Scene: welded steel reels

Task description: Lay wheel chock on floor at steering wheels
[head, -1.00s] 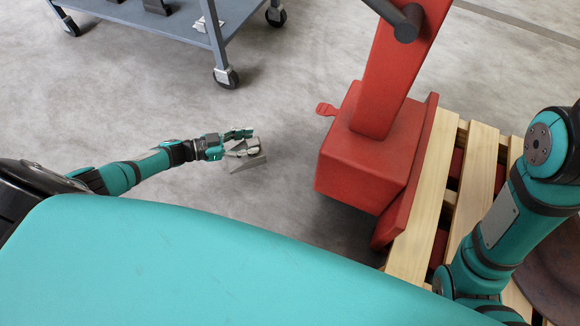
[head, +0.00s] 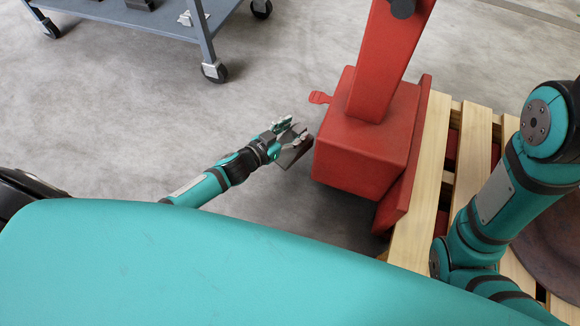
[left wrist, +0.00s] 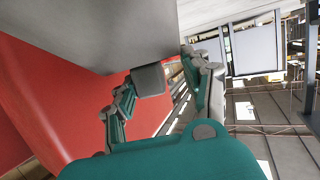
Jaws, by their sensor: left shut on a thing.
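My left gripper (head: 283,133) is shut on the grey wheel chock (head: 294,151), close to the left side of the red pallet truck's housing (head: 365,150). I cannot tell whether the chock touches the truck or the floor. In the left wrist view the chock (left wrist: 120,35) is a large grey block at the fingers (left wrist: 160,88), with the red housing (left wrist: 50,95) behind it. The steering wheels are hidden under the housing. Of my right arm only teal links show at the right; its gripper is out of sight.
A wooden pallet (head: 432,170) lies on the truck's forks, with a brown steel reel (head: 550,245) on it. A blue-grey cart (head: 150,20) on castors stands at the upper left. A red pedal (head: 320,97) juts from the housing. The concrete floor (head: 130,120) between is clear.

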